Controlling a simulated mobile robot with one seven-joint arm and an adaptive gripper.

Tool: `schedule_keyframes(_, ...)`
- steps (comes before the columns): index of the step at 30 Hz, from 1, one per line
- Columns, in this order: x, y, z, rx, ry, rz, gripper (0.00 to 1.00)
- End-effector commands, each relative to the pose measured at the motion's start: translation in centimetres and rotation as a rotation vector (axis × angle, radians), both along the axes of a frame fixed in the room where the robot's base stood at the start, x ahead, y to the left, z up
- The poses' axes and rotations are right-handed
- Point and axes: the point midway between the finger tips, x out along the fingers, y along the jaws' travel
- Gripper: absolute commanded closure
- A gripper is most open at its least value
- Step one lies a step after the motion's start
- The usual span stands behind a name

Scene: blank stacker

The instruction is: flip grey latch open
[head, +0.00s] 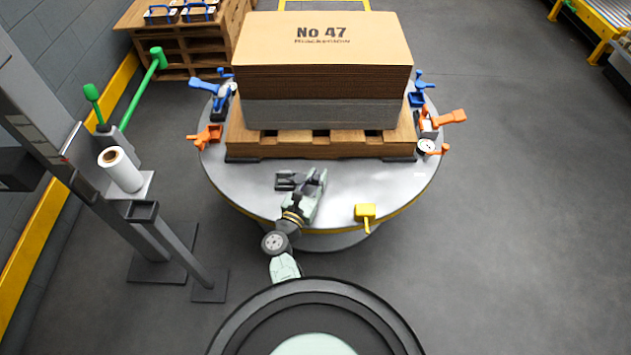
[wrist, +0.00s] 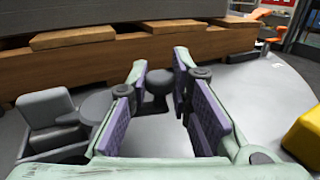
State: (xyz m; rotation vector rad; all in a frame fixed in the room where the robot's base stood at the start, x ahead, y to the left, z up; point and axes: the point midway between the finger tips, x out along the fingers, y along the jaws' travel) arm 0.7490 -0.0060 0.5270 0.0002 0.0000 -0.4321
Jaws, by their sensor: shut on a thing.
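The grey latch (head: 285,182) sits on the front of the round metal table. In the wrist view its boxy base (wrist: 47,112) is at the left, with a round grey pivot beside it. A dark grey knob (wrist: 158,82) stands between the fingertips. My left finger hides the stretch between the pivot and the knob. My gripper (head: 317,174) is low over the table at the latch's right side. Its purple-padded fingers (wrist: 161,68) are shut on the latch's knob end.
A wooden pallet (head: 317,150) with stacked cardboard sheets (head: 325,75) stands just behind. A yellow latch (head: 366,212) is to the right, also in the wrist view (wrist: 304,138). Blue and orange latches (head: 206,134) line the table rim. A wrap roll (head: 121,170) stands left.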

Motion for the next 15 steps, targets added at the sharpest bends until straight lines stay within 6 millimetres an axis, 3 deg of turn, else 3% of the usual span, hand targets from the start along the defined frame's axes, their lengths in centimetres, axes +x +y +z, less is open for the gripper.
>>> schedule_keyframes(15, 1.1, -0.2, 0.0, -0.001, -0.001, 0.236, 1.00)
